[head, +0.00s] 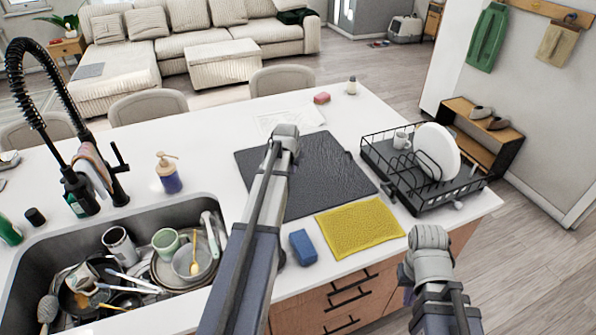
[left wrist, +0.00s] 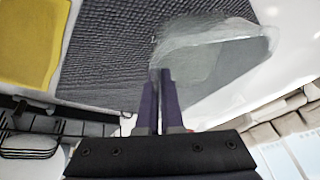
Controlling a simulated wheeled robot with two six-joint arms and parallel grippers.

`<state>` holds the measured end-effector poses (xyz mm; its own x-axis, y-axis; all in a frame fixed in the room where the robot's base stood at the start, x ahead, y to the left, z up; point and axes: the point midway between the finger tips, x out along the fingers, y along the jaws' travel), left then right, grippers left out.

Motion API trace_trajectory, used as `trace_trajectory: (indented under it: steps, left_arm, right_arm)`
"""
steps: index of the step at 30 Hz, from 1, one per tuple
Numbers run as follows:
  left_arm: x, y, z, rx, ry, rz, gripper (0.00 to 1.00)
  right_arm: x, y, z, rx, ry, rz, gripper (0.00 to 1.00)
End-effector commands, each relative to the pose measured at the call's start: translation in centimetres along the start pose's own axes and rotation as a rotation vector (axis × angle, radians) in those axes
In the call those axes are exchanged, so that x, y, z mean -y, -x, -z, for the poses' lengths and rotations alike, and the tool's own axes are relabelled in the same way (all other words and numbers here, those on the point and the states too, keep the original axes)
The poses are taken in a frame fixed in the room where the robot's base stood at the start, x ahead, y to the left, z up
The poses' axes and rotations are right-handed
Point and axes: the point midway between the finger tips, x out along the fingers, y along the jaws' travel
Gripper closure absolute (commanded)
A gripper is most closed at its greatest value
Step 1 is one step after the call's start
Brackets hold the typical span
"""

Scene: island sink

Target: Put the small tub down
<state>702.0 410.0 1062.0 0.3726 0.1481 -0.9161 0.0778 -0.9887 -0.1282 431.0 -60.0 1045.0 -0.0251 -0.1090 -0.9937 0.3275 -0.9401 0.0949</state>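The small tub (left wrist: 215,55) is a clear, see-through container in the left wrist view, over the dark drying mat and white counter. My left gripper (left wrist: 160,75) has its two fingers close together at the tub's edge, with the rim apparently between them. I cannot tell whether the tub's base touches the surface. In the head view my left arm reaches over the mat, and its wrist hides the fingers. Faint clear or pale outlines show just beyond it; I cannot tell whether they are the tub. My right arm's wrist shows at the lower right, but its fingers do not.
The dark mat (head: 325,170) is mostly bare. A yellow cloth (head: 358,228) and blue sponge (head: 303,247) lie in front. A dish rack (head: 447,193) with a plate and mug stands right. A sink (head: 35,262) full of dishes and a soap bottle (head: 169,177) are left.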

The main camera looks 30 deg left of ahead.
Motion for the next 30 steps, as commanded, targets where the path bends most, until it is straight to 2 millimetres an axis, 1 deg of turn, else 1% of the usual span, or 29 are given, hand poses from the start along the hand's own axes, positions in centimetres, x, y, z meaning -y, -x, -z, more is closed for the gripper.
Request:
trace_trajectory:
  steps: [5, 12, 15, 17, 23, 26, 30]
  left_arm:
    - [-0.2, -1.2, -0.5, 0.000, 0.000, 0.000, 1.00]
    - [-0.7, -4.6, -1.9, 0.000, 0.000, 0.000, 1.00]
    - [-0.8, -5.7, -2.4, 0.000, 0.000, 0.000, 1.00]
    - [-0.9, -5.9, -2.5, 0.000, 0.000, 0.000, 1.00]
    - [-0.9, -5.9, -2.5, 0.000, 0.000, 0.000, 1.00]
    - [-0.9, -6.6, -2.7, 0.000, 0.000, 0.000, 1.00]
    - [-1.2, -8.2, -3.4, 0.000, 0.000, 0.000, 1.00]
  right_arm:
    - [0.1, -1.3, 0.1, 0.000, 0.000, 0.000, 1.00]
    - [0.5, -5.0, 0.3, 0.000, 0.000, 0.000, 1.00]
    - [0.6, -6.2, 0.4, 0.000, -0.001, 0.000, 1.00]
    - [0.6, -6.4, 0.4, 0.000, -0.001, 0.000, 1.00]
    - [0.6, -6.4, 0.4, 0.000, -0.001, 0.000, 1.00]
    - [0.7, -7.2, 0.4, 0.000, -0.001, 0.000, 1.00]
    - [0.8, -8.9, 0.5, 0.000, -0.002, 0.000, 1.00]
